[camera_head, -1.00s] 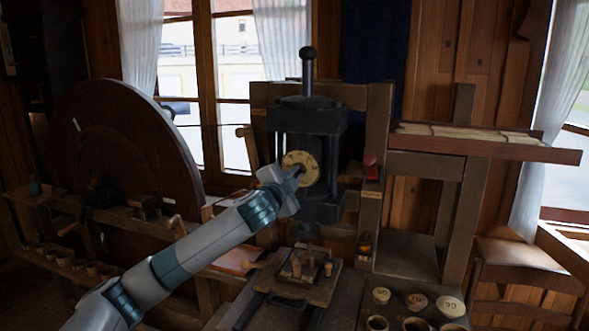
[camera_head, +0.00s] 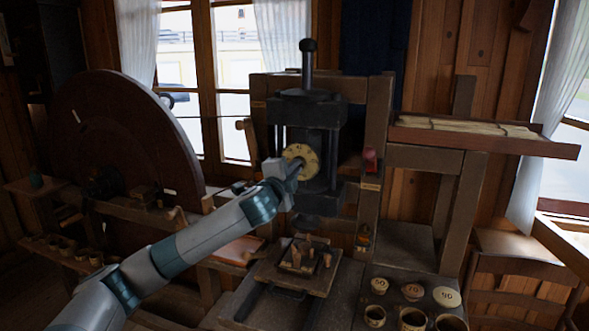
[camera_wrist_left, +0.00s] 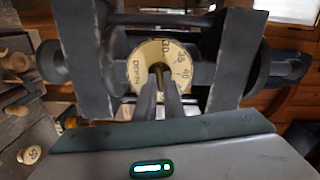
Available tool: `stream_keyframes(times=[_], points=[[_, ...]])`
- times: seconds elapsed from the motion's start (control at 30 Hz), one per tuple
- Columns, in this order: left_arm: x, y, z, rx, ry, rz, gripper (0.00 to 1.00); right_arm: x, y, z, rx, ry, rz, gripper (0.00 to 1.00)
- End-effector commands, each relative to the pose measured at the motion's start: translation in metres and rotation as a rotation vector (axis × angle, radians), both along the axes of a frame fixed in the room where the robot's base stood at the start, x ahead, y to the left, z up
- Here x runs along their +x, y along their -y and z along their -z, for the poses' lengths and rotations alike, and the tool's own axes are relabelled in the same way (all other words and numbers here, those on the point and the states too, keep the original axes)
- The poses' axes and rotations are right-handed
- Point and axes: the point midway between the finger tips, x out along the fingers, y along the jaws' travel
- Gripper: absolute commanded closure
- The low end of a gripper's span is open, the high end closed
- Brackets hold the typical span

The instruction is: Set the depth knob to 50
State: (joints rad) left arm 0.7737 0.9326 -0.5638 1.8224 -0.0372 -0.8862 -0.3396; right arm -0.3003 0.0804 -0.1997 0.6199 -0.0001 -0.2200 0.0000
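The depth knob (camera_head: 309,159) is a round cream dial on the front of the dark press (camera_head: 307,113). In the left wrist view the dial (camera_wrist_left: 146,57) shows the word DEPTH and the numbers 30, 35 and 40, with a narrow grip at its middle. My left gripper (camera_head: 296,170) reaches it from the lower left. In the left wrist view its two dark fingers (camera_wrist_left: 159,82) stand close together, one on each side of the grip, and appear shut on it. They hide the lower middle of the dial. My right gripper is not in view.
A large dark wheel (camera_head: 120,135) stands at the left. A wooden block with pegs (camera_head: 290,277) sits below the press. Numbered cups (camera_head: 446,297) stand at the lower right, under a shelf (camera_head: 480,139). A red knob (camera_head: 370,158) is right of the dial.

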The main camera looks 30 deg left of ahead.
Motion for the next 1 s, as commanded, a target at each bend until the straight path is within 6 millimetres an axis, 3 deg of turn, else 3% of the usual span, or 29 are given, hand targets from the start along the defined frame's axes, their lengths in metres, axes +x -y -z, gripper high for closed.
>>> stream_keyframes(times=[0.03, 0.1, 0.57, 0.77, 1.0], points=[[0.0, 0.001, 0.002, -0.001, -0.003, 0.002, 0.82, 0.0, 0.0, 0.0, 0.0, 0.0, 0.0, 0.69], [0.0, 0.001, 0.001, 0.0, -0.002, 0.001, 0.73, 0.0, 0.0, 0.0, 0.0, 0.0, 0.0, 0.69], [-0.005, 0.001, 0.001, 0.0, 0.0, 0.001, 0.73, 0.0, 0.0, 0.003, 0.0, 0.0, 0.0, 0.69], [-0.023, 0.006, 0.003, 0.0, -0.001, 0.002, 0.73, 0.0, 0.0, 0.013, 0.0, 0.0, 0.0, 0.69], [-0.061, 0.015, 0.005, 0.002, 0.0, 0.003, 0.73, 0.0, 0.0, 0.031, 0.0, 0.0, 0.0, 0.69]])
